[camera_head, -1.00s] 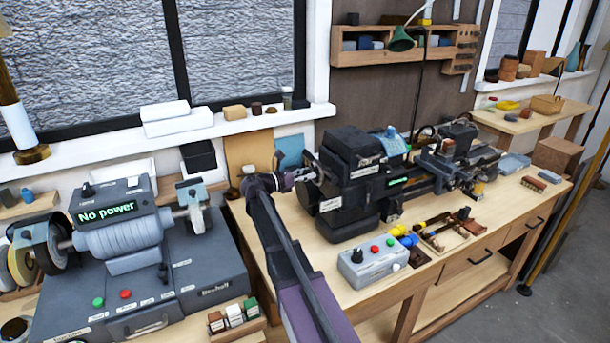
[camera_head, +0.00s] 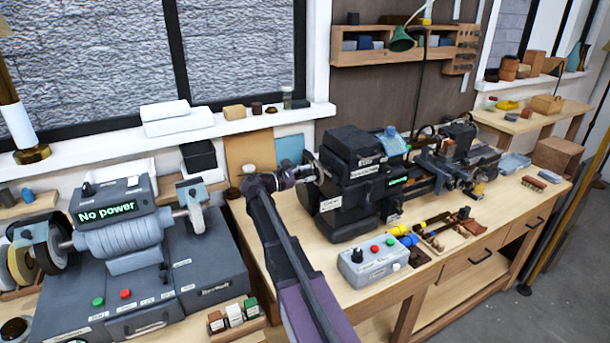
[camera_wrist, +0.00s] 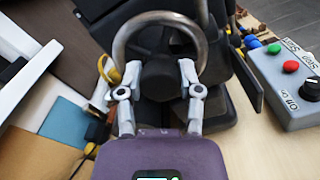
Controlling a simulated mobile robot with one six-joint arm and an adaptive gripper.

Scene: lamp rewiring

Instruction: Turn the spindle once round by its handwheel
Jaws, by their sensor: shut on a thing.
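The lathe (camera_head: 352,145) is a dark machine on the wooden bench. Its handwheel (camera_head: 318,160) is on the left end of the headstock. In the wrist view the handwheel (camera_wrist: 158,17) is a metal ring around a dark hub (camera_wrist: 163,77). My gripper (camera_head: 306,173) is at the wheel in the head view. The spindle itself is hidden.
A grey control box (camera_head: 372,258) with red and green buttons stands in front of the lathe. A grinder (camera_head: 120,225) reading "No power" stands left of my arm. Tools (camera_head: 440,230) lie near the bench front. A window sill (camera_head: 230,120) runs behind.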

